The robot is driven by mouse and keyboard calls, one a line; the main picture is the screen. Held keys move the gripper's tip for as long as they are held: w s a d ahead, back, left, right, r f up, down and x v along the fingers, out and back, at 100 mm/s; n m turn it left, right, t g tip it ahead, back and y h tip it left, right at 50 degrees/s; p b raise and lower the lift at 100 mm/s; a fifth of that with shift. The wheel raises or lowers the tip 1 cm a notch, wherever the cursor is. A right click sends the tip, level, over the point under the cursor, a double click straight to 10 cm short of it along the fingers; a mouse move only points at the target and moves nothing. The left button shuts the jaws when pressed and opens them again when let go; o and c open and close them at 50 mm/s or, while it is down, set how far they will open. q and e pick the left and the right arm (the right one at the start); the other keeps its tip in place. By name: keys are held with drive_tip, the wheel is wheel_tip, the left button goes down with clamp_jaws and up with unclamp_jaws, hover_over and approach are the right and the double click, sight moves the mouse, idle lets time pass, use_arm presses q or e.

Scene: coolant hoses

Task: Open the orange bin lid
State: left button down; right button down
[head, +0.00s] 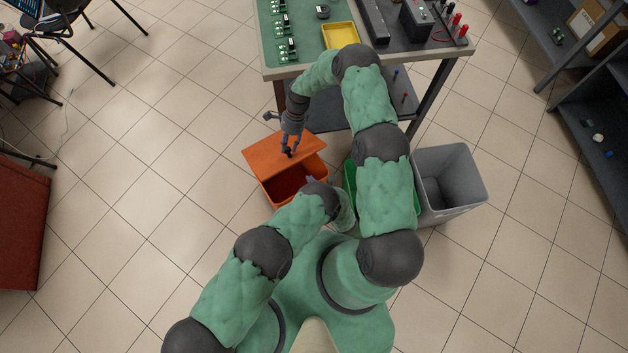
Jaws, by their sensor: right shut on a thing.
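The orange bin (311,174) stands on the floor in front of the workbench. Its orange lid (265,155) lies across the back part and sticks out past the bin's left side. The front part of the bin is uncovered and its dark red inside shows. My right gripper (289,153) reaches down from above and is shut on the orange lid near its middle. The exact grip point is small and partly hidden by the fingers. My left arm's wrist is bent beside the bin's right front corner.
A green bin (351,181) stands right of the orange one, mostly behind my right arm. A grey bin (458,172) is further right. The workbench (290,71) behind holds circuit boards and a yellow tray (341,35).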

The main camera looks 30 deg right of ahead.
sight(299, 161)
drive_tip(key=shift+w+d, duration=0.15)
drive_tip(key=shift+w, duration=0.1)
use_arm(q)
drive_tip(key=w+r, duration=0.1)
drive_tip(key=w, duration=0.6)
drive_tip(key=shift+w+a+r, duration=0.15)
drive_tip(key=shift+w+a, duration=0.2)
drive_tip(key=shift+a, duration=0.1)
drive_tip(key=shift+w+r, duration=0.4)
drive_tip(key=shift+r, duration=0.3)
drive_tip(key=shift+w+r+g, duration=0.1)
drive_tip(key=shift+r+g, duration=0.05)
drive_tip(key=shift+g, duration=0.15)
